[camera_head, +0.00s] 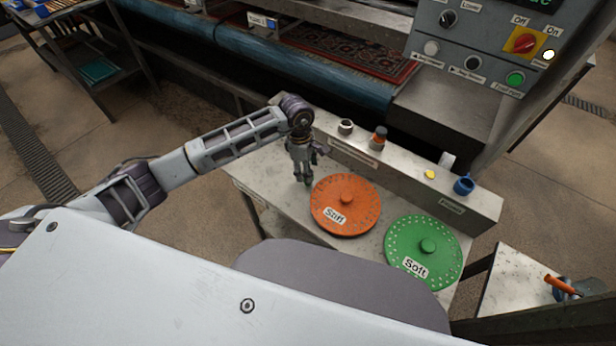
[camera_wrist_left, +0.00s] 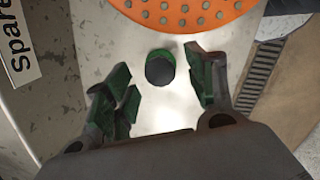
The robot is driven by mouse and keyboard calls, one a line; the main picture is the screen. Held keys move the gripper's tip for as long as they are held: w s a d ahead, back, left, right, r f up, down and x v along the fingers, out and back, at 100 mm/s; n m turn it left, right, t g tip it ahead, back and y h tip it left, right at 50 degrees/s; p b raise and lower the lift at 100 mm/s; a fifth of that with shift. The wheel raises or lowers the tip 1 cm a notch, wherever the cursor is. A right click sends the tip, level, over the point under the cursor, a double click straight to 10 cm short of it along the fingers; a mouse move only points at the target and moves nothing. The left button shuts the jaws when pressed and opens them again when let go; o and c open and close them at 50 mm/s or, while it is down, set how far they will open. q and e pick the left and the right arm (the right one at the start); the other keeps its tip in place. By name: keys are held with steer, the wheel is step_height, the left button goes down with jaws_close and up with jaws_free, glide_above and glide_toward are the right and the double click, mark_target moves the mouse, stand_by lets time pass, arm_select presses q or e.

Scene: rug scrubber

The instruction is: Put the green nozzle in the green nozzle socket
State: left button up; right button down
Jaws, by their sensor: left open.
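The green nozzle (camera_wrist_left: 160,68) appears in the left wrist view as a small dark round piece with a green edge, standing on the pale worktop. My left gripper (camera_head: 307,172) points down over the worktop, left of the orange disc. In the wrist view its fingers (camera_wrist_left: 160,98) are spread with a gap between them, and the nozzle lies just ahead of that gap, not held. The raised metal rack (camera_head: 400,172) along the back of the worktop carries several fittings. An open grey fitting (camera_head: 345,127) is at its left; I cannot tell which socket is the green one.
An orange disc marked "Stiff" (camera_head: 346,203) and a green disc marked "Soft" (camera_head: 424,252) lie right of my gripper. The rack holds an orange-and-dark nozzle (camera_head: 379,138) and a blue fitting (camera_head: 463,186). A control panel (camera_head: 483,45) stands behind.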

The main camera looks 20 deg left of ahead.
arm_select(q)
steer(key=shift+d+f, duration=0.1)
steer(key=shift+f, duration=1.05)
arm_select(e)
steer(key=shift+s+d+r, duration=0.1)
steer(key=shift+d, duration=0.15)
arm_select(q)
steer(key=shift+c, duration=0.3)
steer(key=shift+s, duration=0.1)
jaws_close()
arm_select(e)
steer(key=shift+a, duration=0.55)
steer(key=shift+d, duration=0.2)
arm_select(q)
steer(key=shift+r, duration=0.25)
step_height(320, 180, up, 8)
steer(key=shift+f, duration=0.1)
steer(key=shift+r, duration=0.85)
arm_select(e)
steer(key=shift+f, duration=0.25)
